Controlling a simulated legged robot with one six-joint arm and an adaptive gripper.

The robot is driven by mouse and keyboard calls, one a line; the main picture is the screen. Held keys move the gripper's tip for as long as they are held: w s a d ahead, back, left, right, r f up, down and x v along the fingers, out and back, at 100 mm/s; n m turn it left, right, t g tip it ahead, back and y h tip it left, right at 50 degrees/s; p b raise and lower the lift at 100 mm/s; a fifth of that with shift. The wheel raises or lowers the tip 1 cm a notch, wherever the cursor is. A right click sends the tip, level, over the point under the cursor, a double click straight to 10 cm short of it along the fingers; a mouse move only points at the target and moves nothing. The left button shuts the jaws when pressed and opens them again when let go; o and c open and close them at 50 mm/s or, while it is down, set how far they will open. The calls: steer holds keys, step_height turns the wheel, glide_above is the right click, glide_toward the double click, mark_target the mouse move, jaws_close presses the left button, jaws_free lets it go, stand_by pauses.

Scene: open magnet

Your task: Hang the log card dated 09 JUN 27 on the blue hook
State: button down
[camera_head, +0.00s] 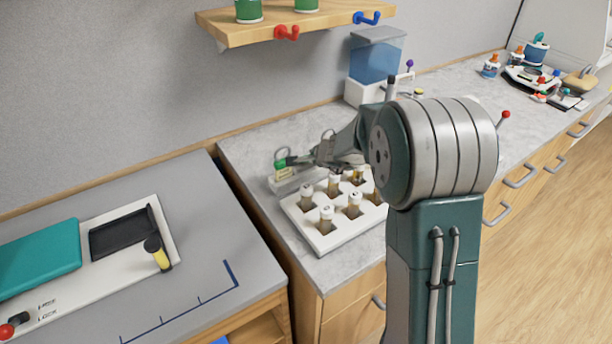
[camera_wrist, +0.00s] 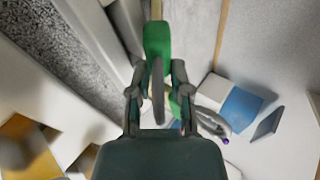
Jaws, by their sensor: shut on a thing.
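My gripper (camera_head: 297,160) is over the white rack's back left corner on the middle counter. It is shut on a green-topped card (camera_head: 281,165) with a wire loop. In the wrist view the green part of the card (camera_wrist: 157,40) sticks out beyond my gripper (camera_wrist: 158,88), and its loop stands between the fingers. No date is legible. Another wire loop shows just behind my gripper; what it belongs to is hidden. The blue hook (camera_head: 367,18) is on the front edge of the wooden shelf at the top, right of a red hook (camera_head: 287,33).
The wooden shelf (camera_head: 240,32) carries green containers. A blue-and-clear dispenser (camera_head: 375,62) is behind my arm. A teal case (camera_head: 38,265) lies on the left bench. Bare counter lies left of the rack.

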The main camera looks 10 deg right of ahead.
steer(key=c, duration=0.7)
jaws_free()
steer(key=shift+v, duration=4)
steer(key=shift+s+d+r, duration=0.1)
steer(key=shift+s+r, duration=0.3)
steer(key=shift+r, duration=0.95)
steer(key=shift+s+r, duration=0.35)
steer(key=shift+r, duration=0.95)
steer(key=shift+s+d+r, duration=0.1)
steer(key=shift+s+r, duration=0.3)
steer(key=shift+r, duration=0.95)
